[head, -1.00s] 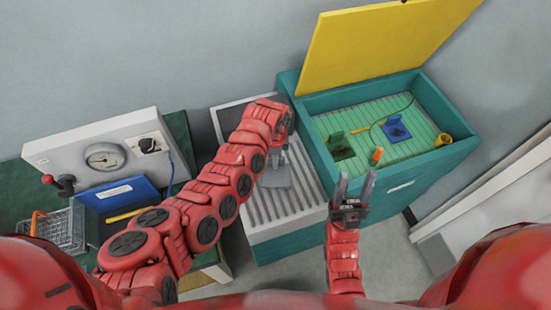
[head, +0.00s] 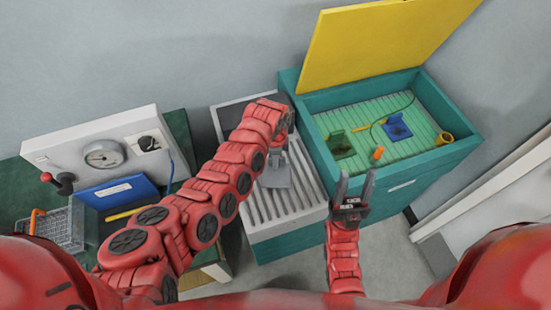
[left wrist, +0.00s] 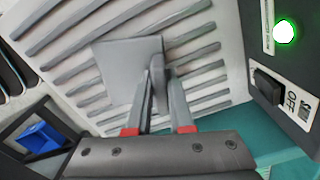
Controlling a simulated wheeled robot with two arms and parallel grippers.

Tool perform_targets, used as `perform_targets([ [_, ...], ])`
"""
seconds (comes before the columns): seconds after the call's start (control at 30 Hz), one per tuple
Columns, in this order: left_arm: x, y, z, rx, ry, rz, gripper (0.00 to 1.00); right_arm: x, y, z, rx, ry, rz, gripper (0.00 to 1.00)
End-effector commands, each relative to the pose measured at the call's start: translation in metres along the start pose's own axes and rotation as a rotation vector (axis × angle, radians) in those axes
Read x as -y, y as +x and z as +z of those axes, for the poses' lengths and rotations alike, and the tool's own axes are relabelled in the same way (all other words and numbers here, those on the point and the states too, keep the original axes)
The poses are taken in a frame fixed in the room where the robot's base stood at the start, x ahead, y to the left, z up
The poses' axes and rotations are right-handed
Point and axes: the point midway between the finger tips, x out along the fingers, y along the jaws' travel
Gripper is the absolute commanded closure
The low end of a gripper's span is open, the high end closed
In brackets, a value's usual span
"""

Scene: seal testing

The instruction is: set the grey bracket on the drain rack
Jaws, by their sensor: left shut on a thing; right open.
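The grey bracket (head: 277,174) is at the drain rack (head: 262,215), a light ribbed surface in the middle of the head view. In the left wrist view the bracket's flat plate (left wrist: 128,68) lies over the ribs of the rack (left wrist: 205,55), and its upright part is between the fingers. Whether the plate touches the ribs is hard to tell. My left gripper (left wrist: 160,95) is shut on the bracket; in the head view the arm partly hides it. My right gripper (head: 355,185) is open and empty, in front of the teal tank.
The teal tank (head: 400,165) with its yellow lid (head: 385,40) raised stands right of the rack. It holds green and blue brackets and an orange piece.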

Motion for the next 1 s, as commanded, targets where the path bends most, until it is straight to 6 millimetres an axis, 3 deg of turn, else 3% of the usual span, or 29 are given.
perform_targets([
  [0.5,0.0001,0.0036,-0.0002,0.000,0.000,0.000,1.00,0.0001,-0.0020,0.0004,0.000,0.000,0.000,0.50],
  [0.53,0.0001,0.0036,-0.0001,0.000,0.000,0.000,0.77,0.0001,-0.0019,0.0003,0.000,0.000,0.000,0.50],
  [0.7,-0.0001,0.0039,0.0000,0.000,0.000,0.001,0.46,0.0001,-0.0020,0.0003,0.000,0.000,0.000,0.50],
  [1.0,-0.0003,0.0038,0.0002,0.000,0.000,0.001,0.45,0.0001,-0.0015,0.0003,0.000,0.000,0.000,0.50],
])
